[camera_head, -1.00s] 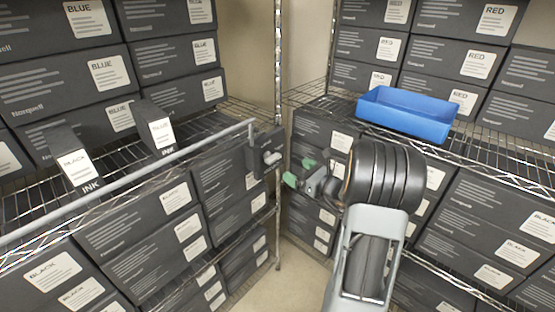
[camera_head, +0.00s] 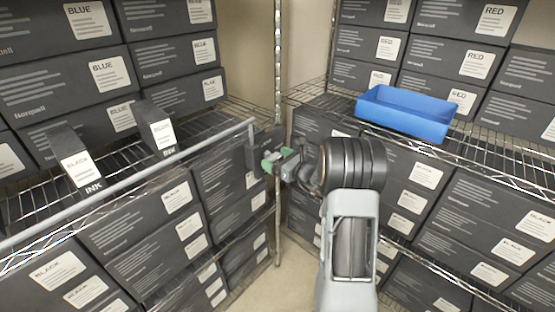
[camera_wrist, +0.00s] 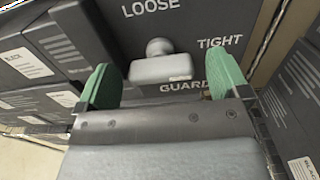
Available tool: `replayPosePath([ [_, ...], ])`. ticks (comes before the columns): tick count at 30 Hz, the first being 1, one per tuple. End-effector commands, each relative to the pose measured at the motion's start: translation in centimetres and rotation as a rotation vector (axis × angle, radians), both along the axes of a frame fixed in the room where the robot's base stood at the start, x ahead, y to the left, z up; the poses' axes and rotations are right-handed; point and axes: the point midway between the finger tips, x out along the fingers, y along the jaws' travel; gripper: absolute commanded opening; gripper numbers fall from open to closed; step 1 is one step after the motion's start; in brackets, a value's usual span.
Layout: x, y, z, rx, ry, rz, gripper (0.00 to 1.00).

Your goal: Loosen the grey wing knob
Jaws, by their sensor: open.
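The grey wing knob (camera_wrist: 160,65) shows in the wrist view on a dark plate (camera_wrist: 205,22) marked LOOSE, TIGHT and GUARD. Its wide grey bar lies level in that view, with a rounded stub above it. My gripper (camera_wrist: 163,85) is open, with one green fingertip on each side of the knob and a gap to it on both sides. I cannot tell how deep the tips reach around it. In the head view my gripper (camera_head: 275,161) is at the dark plate (camera_head: 262,148), and the knob is hidden there.
A grey rail (camera_head: 130,180) runs from the plate along the left shelf's front. Two upright BLACK ink boxes (camera_head: 74,160) stand behind it. A blue tray (camera_head: 405,113) sits on the right shelf. A metal post (camera_head: 278,75) stands just behind the plate.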

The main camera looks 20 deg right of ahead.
Motion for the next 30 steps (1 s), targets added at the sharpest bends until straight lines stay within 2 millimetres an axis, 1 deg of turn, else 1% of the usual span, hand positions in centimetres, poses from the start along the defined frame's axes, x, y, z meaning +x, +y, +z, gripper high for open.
replayPosePath([
  [1,-0.01,0.00,0.00,0.000,0.000,0.000,0.92],
  [2,-0.02,-0.01,0.00,0.000,0.000,0.000,0.89],
  [16,-0.04,-0.03,0.00,0.000,0.000,0.000,0.44],
  [23,-0.05,-0.03,-0.26,-0.025,-0.011,0.000,0.44],
  [30,-0.07,0.00,-0.76,-0.147,-0.069,-0.001,0.44],
])
